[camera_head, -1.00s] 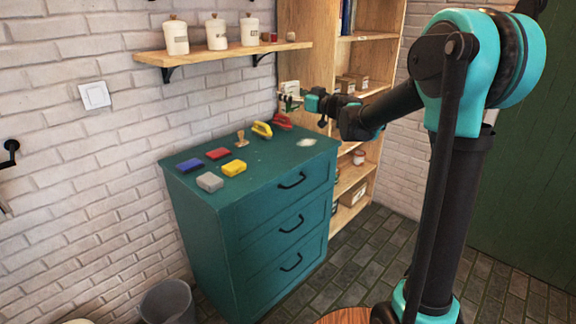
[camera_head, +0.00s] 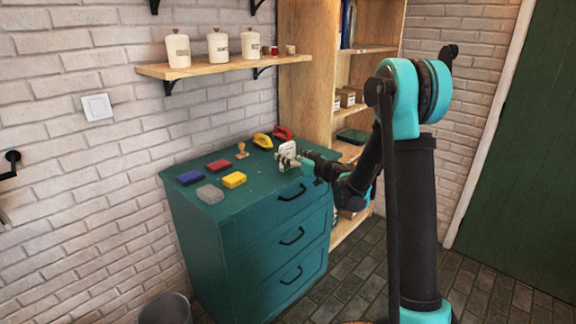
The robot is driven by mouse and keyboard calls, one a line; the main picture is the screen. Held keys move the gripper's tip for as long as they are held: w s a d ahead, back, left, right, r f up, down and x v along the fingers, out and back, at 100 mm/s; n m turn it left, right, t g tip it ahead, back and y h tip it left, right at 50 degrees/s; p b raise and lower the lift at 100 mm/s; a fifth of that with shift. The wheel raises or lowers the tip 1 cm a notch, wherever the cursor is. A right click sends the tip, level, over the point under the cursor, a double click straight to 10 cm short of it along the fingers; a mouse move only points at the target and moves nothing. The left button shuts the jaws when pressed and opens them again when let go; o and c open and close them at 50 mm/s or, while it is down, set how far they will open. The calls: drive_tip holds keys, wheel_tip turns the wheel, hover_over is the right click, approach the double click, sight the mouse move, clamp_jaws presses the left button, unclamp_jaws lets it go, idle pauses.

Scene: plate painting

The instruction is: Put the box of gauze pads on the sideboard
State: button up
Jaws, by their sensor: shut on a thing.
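The box of gauze pads looks like the small white block (camera_head: 288,149) at the end of my arm; its label is too small to read. My gripper (camera_head: 292,160) is shut on it. The box is over the right part of the top of the teal sideboard (camera_head: 255,196), close to the surface. I cannot tell whether it touches the top. My gripper's fingers are small and partly hidden by the box and the wrist.
On the sideboard lie blue (camera_head: 190,177), red (camera_head: 219,164), yellow (camera_head: 234,180) and grey (camera_head: 210,194) blocks, a wooden stamp (camera_head: 242,151), and yellow (camera_head: 262,140) and red (camera_head: 283,132) items at the back. A wooden bookcase (camera_head: 308,90) stands to the right.

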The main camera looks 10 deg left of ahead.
drive_tip(key=shift+f, duration=2)
drive_tip(key=shift+f, duration=0.1)
drive_tip(key=o, duration=0.9)
